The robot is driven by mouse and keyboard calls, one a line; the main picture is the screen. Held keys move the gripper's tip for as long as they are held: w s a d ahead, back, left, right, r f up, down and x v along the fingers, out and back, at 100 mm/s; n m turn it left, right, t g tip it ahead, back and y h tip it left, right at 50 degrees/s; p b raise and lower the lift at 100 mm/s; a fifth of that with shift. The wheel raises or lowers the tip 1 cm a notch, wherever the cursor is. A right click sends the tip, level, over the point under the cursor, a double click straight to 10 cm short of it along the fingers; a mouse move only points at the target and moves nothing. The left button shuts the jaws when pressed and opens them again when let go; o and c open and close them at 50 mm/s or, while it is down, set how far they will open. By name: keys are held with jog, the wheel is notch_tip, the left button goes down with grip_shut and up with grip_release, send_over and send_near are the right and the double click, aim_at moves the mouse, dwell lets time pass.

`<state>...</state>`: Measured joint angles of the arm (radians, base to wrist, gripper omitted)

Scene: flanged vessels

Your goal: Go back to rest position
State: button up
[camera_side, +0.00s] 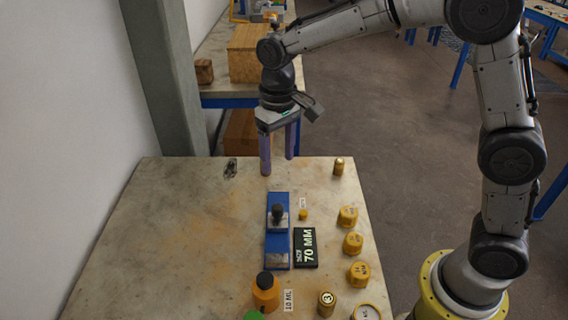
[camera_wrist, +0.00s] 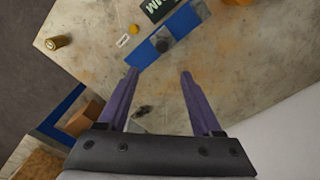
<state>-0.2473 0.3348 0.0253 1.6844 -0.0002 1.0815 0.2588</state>
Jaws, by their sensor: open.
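My gripper (camera_side: 277,165) is above the far edge of the table, pointing down. Its two purple fingers are apart with nothing between them; in the wrist view (camera_wrist: 159,74) they also show spread and empty. A blue holder (camera_side: 278,203) stands on the table nearer the side camera, with a dark-knobbed piece (camera_side: 277,213) on it. The holder also shows in the wrist view (camera_wrist: 184,26), beyond the fingertips. The gripper is apart from it.
A black "70 MM" sign (camera_side: 306,247) lies beside the holder. Several yellow pieces (camera_side: 353,243) line the table's right side. An orange bottle (camera_side: 265,293) stands in front. A small dark object (camera_side: 230,168) lies near the far edge. The table's left half is clear.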

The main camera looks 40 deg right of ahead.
jog(key=s+d+r+m+t, duration=0.1)
jog(key=s+d+r+t, duration=0.1)
jog(key=s+d+r, duration=0.3)
jog(key=s+d+r+t, duration=0.2)
jog(key=s+d+r, duration=0.1)
jog(key=s+r, duration=0.4)
jog(key=s+d+f, duration=0.1)
jog(key=s+f, duration=0.2)
jog(key=s, duration=0.3)
jog(key=s+d+f+n+t, duration=0.1)
jog(key=s+f, duration=0.1)
jog(key=s, duration=0.5)
jog(key=shift+d+f, duration=0.25)
jog(key=shift+f, duration=0.15)
